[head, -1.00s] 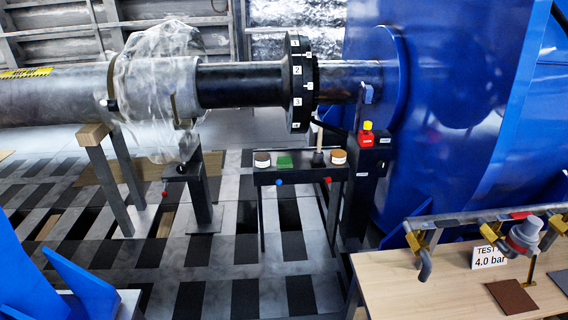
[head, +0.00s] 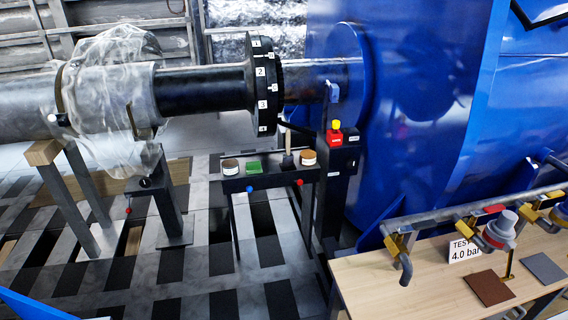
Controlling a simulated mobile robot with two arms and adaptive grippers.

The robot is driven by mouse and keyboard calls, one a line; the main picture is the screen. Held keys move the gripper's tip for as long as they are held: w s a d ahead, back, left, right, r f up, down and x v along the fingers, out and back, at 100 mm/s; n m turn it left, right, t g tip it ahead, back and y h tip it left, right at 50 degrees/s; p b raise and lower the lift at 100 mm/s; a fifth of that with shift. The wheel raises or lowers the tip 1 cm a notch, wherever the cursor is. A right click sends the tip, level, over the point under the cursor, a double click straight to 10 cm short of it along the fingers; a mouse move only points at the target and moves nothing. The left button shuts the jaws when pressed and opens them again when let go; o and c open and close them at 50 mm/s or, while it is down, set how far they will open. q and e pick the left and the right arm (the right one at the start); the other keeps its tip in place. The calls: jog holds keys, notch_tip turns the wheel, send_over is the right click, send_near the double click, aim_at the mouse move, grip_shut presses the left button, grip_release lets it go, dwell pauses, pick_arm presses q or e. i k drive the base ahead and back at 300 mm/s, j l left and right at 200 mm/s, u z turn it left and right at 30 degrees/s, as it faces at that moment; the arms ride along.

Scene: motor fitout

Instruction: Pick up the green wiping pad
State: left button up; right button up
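The green wiping pad (head: 253,167) lies on a small dark tray stand (head: 270,181), in front of the shaft flange. It sits between a white tin with a dark top (head: 230,167) and a dark upright brush-like item (head: 287,160). Neither of my grippers shows in the head view. The pad lies free on the stand.
A tin with a brown top (head: 308,158) stands at the stand's right end. A post with a red and yellow button box (head: 335,132) rises beside it. A wooden bench (head: 400,293) with valve pipework is at lower right. Striped floor lies open in front of the stand.

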aim_at(252, 167)
jog(key=i+j+z, duration=0.15)
jog(key=i+j, duration=0.15)
jog(key=i+j+z, duration=0.15)
jog(key=i+j, duration=0.15)
jog(key=j, duration=0.15)
jog(key=i+j+z, duration=0.35)
jog(key=i+j, duration=0.2)
jog(key=j, duration=0.35)
